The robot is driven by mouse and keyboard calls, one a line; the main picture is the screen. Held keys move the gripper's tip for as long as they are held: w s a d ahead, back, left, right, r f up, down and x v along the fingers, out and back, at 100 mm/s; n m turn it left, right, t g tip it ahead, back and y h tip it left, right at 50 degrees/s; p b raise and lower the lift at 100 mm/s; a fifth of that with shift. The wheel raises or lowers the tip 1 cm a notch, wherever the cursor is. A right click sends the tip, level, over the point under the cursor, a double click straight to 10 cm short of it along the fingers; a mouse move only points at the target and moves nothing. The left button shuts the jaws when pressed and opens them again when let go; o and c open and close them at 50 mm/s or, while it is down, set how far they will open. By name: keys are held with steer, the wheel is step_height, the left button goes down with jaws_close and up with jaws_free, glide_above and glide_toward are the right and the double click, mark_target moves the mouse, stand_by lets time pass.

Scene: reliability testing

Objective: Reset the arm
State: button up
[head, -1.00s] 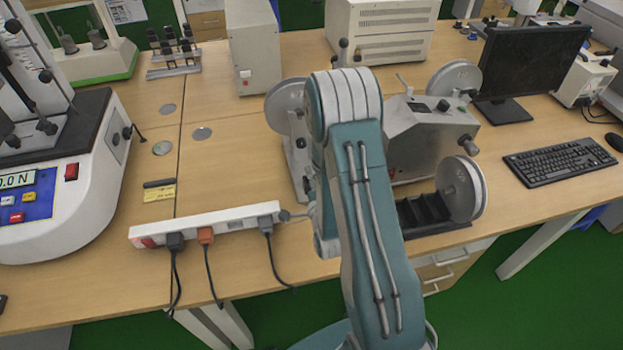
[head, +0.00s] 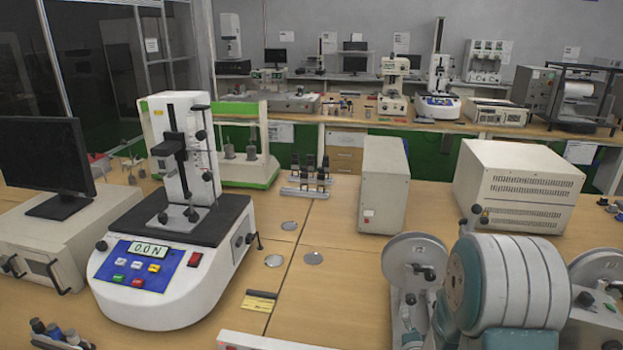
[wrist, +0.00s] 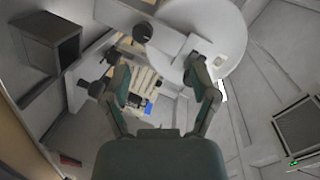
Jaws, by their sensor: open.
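My gripper (wrist: 157,82) shows in the wrist view with its two dark green fingers spread apart and nothing between them. Behind the fingers is grey-white equipment with a large pale disc (wrist: 222,45) and a black knob (wrist: 143,33). I cannot tell whether the fingers touch any of it. The gripper and the rest of the arm are outside that view or hidden.
A white tester (head: 150,290) reading 0.0 N stands on the left of the wooden bench (head: 335,290). A monitor (head: 45,155), a beige box (head: 383,185) and a vented cabinet (head: 520,190) stand around it. A grey wheel (head: 412,262) is close left of my arm. The bench middle is fairly clear.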

steer(key=s+a+r+n+g+y, duration=0.1)
steer(key=s+a+r+n+g, duration=0.1)
steer(key=s+r+n, duration=0.3)
steer(key=s+a+r+n+g, duration=0.1)
steer(key=a+r+n+g, duration=0.15)
steer(key=r, duration=0.45)
steer(key=s+a+r+n+g, duration=0.2)
steer(key=s+r+n, duration=0.1)
steer(key=s, duration=0.7)
steer(key=s+a+r+n+g+y, duration=0.1)
steer(key=s+a+r+n+g, duration=0.1)
steer(key=s, duration=0.7)
step_height(320, 180, up, 3)
steer(key=shift+s+f+n+g, duration=0.15)
steer(key=shift+s+n+g, duration=0.2)
steer(key=shift+n+g, duration=0.6)
